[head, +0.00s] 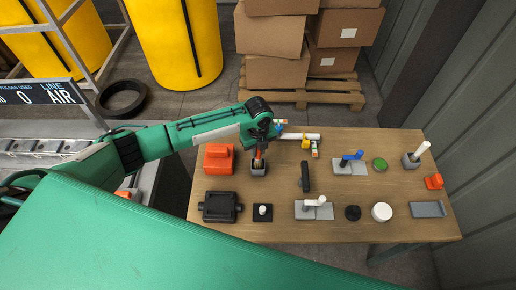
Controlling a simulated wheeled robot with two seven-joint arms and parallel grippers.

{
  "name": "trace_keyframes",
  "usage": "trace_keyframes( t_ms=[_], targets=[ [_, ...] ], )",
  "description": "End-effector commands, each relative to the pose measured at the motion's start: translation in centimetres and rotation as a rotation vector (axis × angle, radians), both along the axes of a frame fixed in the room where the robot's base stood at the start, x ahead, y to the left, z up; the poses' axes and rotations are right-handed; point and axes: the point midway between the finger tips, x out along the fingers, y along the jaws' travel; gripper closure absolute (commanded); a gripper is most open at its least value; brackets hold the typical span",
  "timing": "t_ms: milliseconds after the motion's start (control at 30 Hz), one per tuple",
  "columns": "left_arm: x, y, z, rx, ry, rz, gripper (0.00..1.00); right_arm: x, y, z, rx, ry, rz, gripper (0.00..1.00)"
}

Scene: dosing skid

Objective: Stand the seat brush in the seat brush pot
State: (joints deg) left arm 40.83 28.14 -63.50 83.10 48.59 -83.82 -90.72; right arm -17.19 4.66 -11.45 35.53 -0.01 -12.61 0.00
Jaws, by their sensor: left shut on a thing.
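My left gripper (260,147) points down over the wooden table, left of its middle. It is shut on a small, partly hidden thing with a reddish-orange part, which I take to be the seat brush (259,154). Right below it is a small grey block-shaped pot with a dark top (258,170), which I take to be the seat brush pot. The brush's lower end meets or overlaps the pot's opening in the picture; I cannot tell how deep it is or whether it touches the bottom. The brush looks about upright. My right gripper is not in view.
On the table (350,220), an orange block (219,158) stands close left of the pot and a black bar (305,177) to the right. A black box (220,207) and a dark block with a white knob (262,212) lie nearer. A grey holder with a white stick (412,161) stands far right.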

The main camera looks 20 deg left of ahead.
Motion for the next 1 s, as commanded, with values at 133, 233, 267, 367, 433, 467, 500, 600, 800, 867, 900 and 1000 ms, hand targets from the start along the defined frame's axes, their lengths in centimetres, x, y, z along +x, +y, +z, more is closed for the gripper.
trace_keyframes(
  t_ms=[133,233,267,367,433,467,500,600,800,867,900,1000],
  targets=[
    [0.0,0.0,-0.4,0.000,0.000,0.000,1.00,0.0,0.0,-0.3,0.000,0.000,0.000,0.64],
    [0.0,0.0,-0.7,0.000,0.000,0.000,1.00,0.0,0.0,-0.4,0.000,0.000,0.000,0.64],
    [0.0,0.0,-0.8,0.000,0.000,0.000,1.00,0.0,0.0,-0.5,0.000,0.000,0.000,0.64],
    [0.0,0.0,-1.0,0.000,0.000,0.000,1.00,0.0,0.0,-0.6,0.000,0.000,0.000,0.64],
    [0.0,0.0,-1.2,0.000,0.000,0.000,1.00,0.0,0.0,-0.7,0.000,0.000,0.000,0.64],
    [0.0,0.0,-1.3,0.000,0.000,0.000,1.00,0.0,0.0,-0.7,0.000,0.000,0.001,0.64],
    [0.0,0.0,-1.4,0.000,0.000,0.000,1.00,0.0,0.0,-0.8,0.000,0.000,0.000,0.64],
    [0.0,0.0,-1.6,0.001,0.001,0.000,1.00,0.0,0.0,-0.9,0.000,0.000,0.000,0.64],
    [0.0,0.0,-2.1,0.001,0.001,0.000,1.00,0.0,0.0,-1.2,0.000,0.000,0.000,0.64],
    [0.0,0.0,-2.3,0.001,0.001,0.000,1.00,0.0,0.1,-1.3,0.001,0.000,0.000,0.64],
    [0.0,0.0,-2.2,0.000,0.000,0.000,0.75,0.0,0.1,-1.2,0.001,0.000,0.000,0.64],
    [0.0,0.0,-2.2,0.000,0.000,0.000,0.55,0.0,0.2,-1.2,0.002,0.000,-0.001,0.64]
  ],
)
